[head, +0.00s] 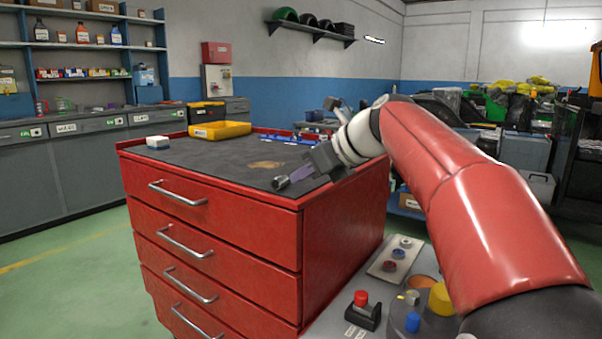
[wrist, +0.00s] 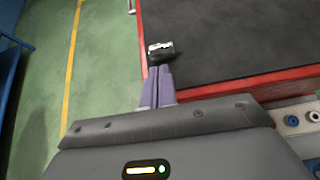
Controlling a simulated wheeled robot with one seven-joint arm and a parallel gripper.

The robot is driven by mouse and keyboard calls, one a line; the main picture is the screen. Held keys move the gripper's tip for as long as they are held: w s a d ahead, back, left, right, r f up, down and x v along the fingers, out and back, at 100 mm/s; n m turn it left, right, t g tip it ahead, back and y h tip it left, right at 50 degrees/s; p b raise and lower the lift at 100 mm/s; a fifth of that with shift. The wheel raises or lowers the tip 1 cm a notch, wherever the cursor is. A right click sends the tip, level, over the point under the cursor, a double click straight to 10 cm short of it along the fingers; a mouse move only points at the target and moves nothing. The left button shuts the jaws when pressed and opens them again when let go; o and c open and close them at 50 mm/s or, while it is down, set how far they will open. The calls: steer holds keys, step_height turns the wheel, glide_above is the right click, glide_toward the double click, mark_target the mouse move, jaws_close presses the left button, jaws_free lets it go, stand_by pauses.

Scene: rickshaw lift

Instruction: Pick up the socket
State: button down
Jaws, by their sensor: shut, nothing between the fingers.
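The socket (head: 281,183) is a small metallic cylinder near the front corner of the dark top of the red tool cabinet. In the wrist view the socket (wrist: 161,50) shows as a dark piece with a bright face, just beyond my fingertips and close to the red rim. My gripper (head: 292,177) has purple fingers that point down and left at the socket. In the wrist view my gripper (wrist: 160,70) has its two fingers together, shut and empty. Whether the tips touch the socket I cannot tell.
The red cabinet (head: 215,216) has a raised red rim. A white box (head: 158,143), a yellow tray (head: 220,130) and blue items (head: 287,140) stand toward the back of its top. The middle is mostly clear. Green floor (wrist: 100,60) lies beyond the edge.

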stand_by(0.8)
steer(key=shift+r+p, duration=0.85)
steer(key=shift+p, duration=0.3)
steer(key=shift+w+r+p, duration=0.1)
steer(key=shift+r+p, duration=0.15)
steer(key=shift+p, duration=0.55)
steer(key=s+d+b, duration=0.2)
steer(key=s+d, duration=0.6)
steer(key=d, duration=0.1)
glide_toward(280, 182)
steer(key=w+a, duration=0.1)
steer(key=w, duration=0.1)
steer(key=w+a, duration=0.1)
steer(key=a, duration=0.1)
steer(key=w+a+f, duration=0.1)
steer(key=w, duration=0.1)
steer(key=shift+w+a+f+b, duration=0.15)
steer(key=shift+w+a+b, duration=0.15)
steer(key=shift+w+b, duration=0.1)
steer(key=shift+f+b, duration=0.4)
steer(key=shift+f, duration=0.4)
steer(key=shift+f, duration=0.15)
